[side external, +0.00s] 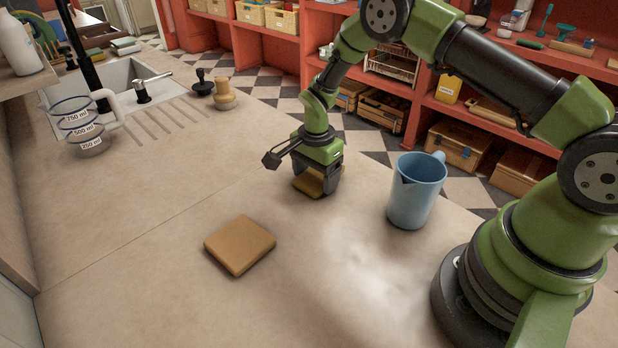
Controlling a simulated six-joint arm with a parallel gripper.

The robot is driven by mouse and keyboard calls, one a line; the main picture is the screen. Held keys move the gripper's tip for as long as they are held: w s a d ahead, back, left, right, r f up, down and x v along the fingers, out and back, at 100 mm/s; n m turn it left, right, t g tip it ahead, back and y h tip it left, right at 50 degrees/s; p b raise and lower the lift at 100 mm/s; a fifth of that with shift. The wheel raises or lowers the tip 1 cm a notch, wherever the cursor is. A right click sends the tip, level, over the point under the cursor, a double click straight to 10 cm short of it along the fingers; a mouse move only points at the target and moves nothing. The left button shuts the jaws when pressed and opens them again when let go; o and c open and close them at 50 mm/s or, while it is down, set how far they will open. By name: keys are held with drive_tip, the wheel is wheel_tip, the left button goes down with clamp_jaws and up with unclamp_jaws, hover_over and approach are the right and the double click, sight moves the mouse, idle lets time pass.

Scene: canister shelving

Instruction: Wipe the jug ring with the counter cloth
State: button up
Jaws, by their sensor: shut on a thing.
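My gripper (324,184) is low over the far middle of the counter, left of the blue jug, in the side external view. It is shut on a folded ochre cloth (306,184), which is partly hidden by the fingers and lies at or just above the counter. A second flat tan folded piece (240,244), perhaps another cloth or a sponge, lies nearer the camera. The blue jug (416,192) stands upright to the right, apart from my gripper. I cannot make out a clear ring; a pale, shiny patch (372,278) shows on the counter in front of the jug.
A clear measuring jug (88,130) stands at the left near the sink (135,85). A dark stamp-like tool (202,82) and a wooden one (224,95) stand at the counter's back edge.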

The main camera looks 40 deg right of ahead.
sight(289, 201)
drive_tip(key=a, duration=0.7)
drive_tip(key=shift+a, duration=0.15)
drive_tip(key=shift+a+r, duration=0.1)
drive_tip(key=shift+r, duration=0.05)
wheel_tip(289, 201, up, 8)
idle(0.5)
drive_tip(key=shift+s, duration=0.15)
idle(0.3)
